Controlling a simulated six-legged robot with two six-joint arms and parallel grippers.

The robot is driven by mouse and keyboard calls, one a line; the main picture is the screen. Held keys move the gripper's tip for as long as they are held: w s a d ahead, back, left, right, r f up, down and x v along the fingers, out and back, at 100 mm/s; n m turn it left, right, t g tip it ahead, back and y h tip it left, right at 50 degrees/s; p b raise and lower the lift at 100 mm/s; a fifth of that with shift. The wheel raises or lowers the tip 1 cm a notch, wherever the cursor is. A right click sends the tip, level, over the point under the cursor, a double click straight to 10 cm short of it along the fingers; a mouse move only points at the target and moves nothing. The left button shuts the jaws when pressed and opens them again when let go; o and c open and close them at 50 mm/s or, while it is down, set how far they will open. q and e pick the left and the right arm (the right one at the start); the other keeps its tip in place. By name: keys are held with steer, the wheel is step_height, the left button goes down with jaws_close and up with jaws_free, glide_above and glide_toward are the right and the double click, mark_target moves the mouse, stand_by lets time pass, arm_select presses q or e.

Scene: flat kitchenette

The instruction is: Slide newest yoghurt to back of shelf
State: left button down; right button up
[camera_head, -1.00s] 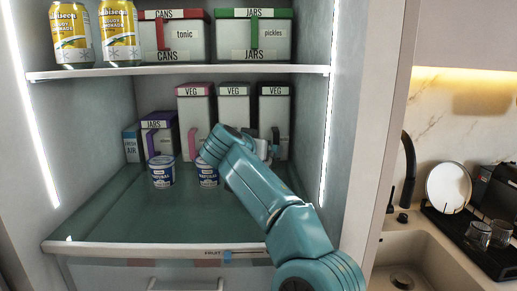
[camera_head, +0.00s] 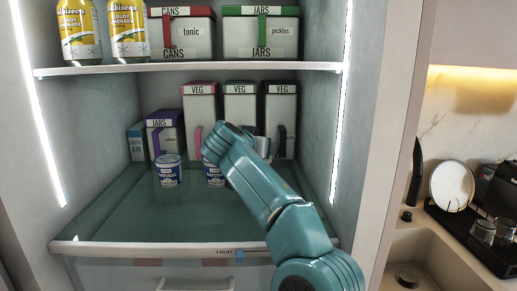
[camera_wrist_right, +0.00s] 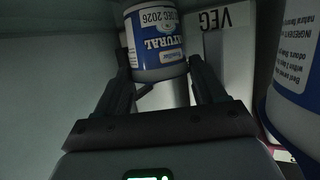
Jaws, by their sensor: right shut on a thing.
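A blue-and-white natural yoghurt pot (camera_head: 168,172) stands on the lower shelf (camera_head: 130,215). A second pot (camera_head: 213,174) stands to its right, partly covered by my right arm. In the right wrist view my right gripper (camera_wrist_right: 165,72) is shut on a yoghurt pot (camera_wrist_right: 155,52) marked "DEC 2026", with one finger at each side. Another yoghurt pot (camera_wrist_right: 298,95) is close by at that view's right edge. In the head view my right wrist hides the fingers, so I cannot tell for sure which pot they hold. My left gripper is not in view.
VEG boxes (camera_head: 240,104), a purple-topped JARS box (camera_head: 163,135) and a smaller blue box (camera_head: 136,145) stand along the back. The upper shelf (camera_head: 190,69) holds cans and boxes above my arm. The lower shelf's front left is clear.

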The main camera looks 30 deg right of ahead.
steer(key=shift+s+d+r, duration=0.1)
steer(key=shift+s+d, duration=0.05)
steer(key=o, duration=1.2)
steer(key=shift+d, duration=0.1)
